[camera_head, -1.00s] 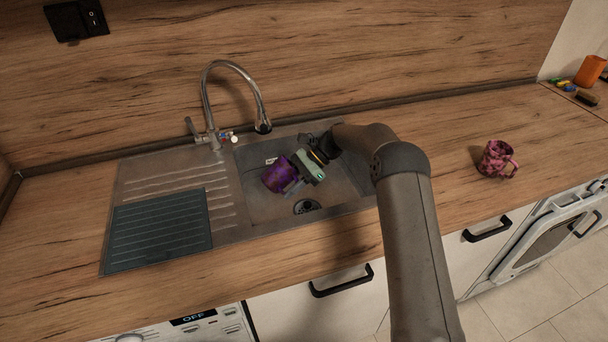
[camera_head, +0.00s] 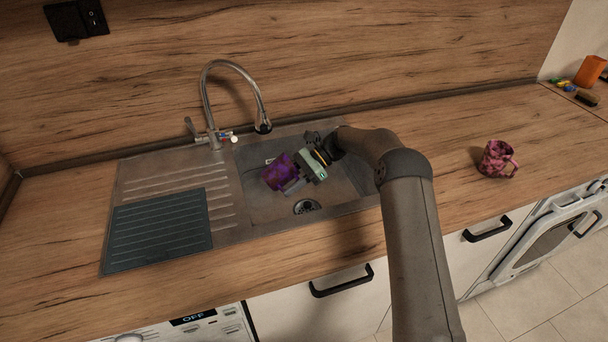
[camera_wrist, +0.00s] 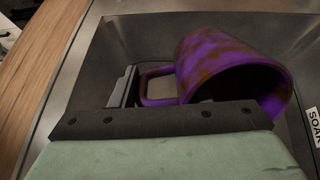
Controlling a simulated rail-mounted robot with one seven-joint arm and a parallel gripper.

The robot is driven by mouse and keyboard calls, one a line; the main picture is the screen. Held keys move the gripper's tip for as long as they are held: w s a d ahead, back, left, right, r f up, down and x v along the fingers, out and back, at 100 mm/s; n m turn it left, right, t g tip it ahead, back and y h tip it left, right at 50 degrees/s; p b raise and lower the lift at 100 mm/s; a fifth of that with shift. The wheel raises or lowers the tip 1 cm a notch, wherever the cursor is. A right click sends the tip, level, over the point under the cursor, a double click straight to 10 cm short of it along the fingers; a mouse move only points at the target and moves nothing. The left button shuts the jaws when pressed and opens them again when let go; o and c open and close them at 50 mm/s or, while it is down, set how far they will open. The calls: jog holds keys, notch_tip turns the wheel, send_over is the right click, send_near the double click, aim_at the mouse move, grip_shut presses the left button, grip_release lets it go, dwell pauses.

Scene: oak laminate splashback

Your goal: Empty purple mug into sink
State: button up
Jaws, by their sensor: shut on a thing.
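The purple mug (camera_head: 280,173), with brown blotches, is over the sink basin (camera_head: 262,208) in the head view. In the wrist view the mug (camera_wrist: 228,72) is tipped on its side, its dark opening facing the lower right. No contents show inside the opening. My gripper (camera_head: 299,171) is shut on the mug's handle, which shows beside the finger in the wrist view (camera_wrist: 158,86). Part of the handle and the near finger are hidden by the gripper body.
A curved tap (camera_head: 232,100) stands behind the basin. A ribbed dark mat (camera_head: 160,232) lies on the drainboard at left. A pink patterned mug (camera_head: 496,158) stands on the counter at right. An orange container (camera_head: 590,70) is at the far right.

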aim_at(296, 176)
jog(key=shift+w+d+r+g+y+b, duration=0.15)
jog(key=shift+r+g+y+b, duration=0.3)
jog(key=shift+y, duration=0.35)
dwell(0.5)
jog(key=shift+w+d+r+g+y+b, duration=0.45)
jog(key=shift+d+y+b, duration=0.25)
jog(key=shift+b, duration=0.1)
dwell(0.6)
jog(key=shift+d+r+g+y+b, duration=0.2)
jog(key=shift+r+g+y+b, duration=0.15)
jog(key=shift+g+y+b, duration=0.25)
dwell(0.7)
jog(key=shift+w+r, duration=0.1)
jog(key=shift+r+y, duration=0.3)
jog(key=shift+r, duration=0.05)
jog(key=shift+r, duration=0.1)
